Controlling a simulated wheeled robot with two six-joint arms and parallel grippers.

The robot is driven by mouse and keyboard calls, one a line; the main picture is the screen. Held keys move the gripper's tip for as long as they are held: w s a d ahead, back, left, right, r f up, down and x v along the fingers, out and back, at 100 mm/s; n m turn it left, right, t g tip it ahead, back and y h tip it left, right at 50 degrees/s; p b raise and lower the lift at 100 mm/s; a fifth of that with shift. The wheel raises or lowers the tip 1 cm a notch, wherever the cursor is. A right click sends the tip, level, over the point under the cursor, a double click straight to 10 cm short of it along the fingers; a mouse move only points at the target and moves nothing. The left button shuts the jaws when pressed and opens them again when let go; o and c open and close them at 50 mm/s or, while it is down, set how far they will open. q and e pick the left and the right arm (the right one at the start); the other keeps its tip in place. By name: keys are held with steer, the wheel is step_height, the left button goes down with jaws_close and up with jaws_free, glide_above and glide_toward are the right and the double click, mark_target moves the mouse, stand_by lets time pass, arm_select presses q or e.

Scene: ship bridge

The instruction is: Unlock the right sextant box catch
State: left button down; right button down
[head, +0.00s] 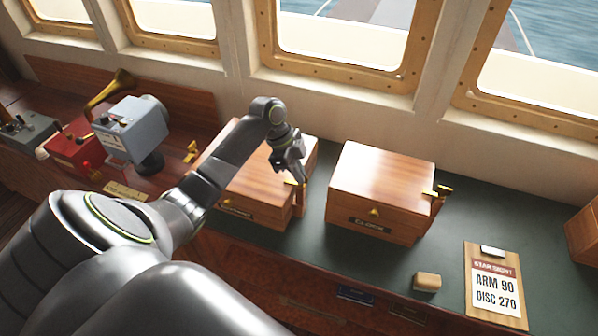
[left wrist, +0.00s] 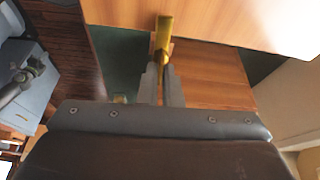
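The sextant box (head: 240,187) is a wooden box at the middle left of the counter, partly hidden by my left arm; its front label is only partly readable. Its right catch (head: 291,182) is a small brass lever on the box's right side. My left gripper (head: 301,178) points down at this catch. In the left wrist view, the catch (left wrist: 164,38) stands as a brass bar between the two narrow fingers (left wrist: 160,84). The fingers look closed on it, with no clear gap. My right gripper is in no view.
A second wooden box labelled CLOCK (head: 382,190) with a brass catch (head: 438,192) stands to the right. A clipboard (head: 495,285) and a small wooden block (head: 427,282) lie farther right. A grey instrument (head: 132,130) and brass horn (head: 110,90) stand at left.

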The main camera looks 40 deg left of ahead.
arm_select(q)
steer(key=n, duration=0.2)
steer(key=n+t+y, duration=0.1)
steer(key=n, duration=0.2)
steer(key=shift+s+d+t, duration=0.1)
steer(key=shift+s+t, duration=0.05)
steer(key=shift+t, duration=0.15)
steer(key=n+y, duration=0.1)
steer(key=n, duration=0.1)
steer(key=n+t, duration=0.1)
steer(key=n, duration=0.2)
steer(key=shift+d+y, duration=0.15)
steer(key=shift+y, duration=0.25)
steer(key=n, duration=0.2)
steer(key=n+y, duration=0.1)
steer(key=n, duration=0.1)
steer(key=shift+d+r+n+t+y, duration=0.1)
steer(key=shift+n+t+y, duration=0.2)
steer(key=shift+n+y, duration=0.5)
steer(key=shift+n, duration=0.8)
steer(key=c, duration=1.6)
jaws_free()
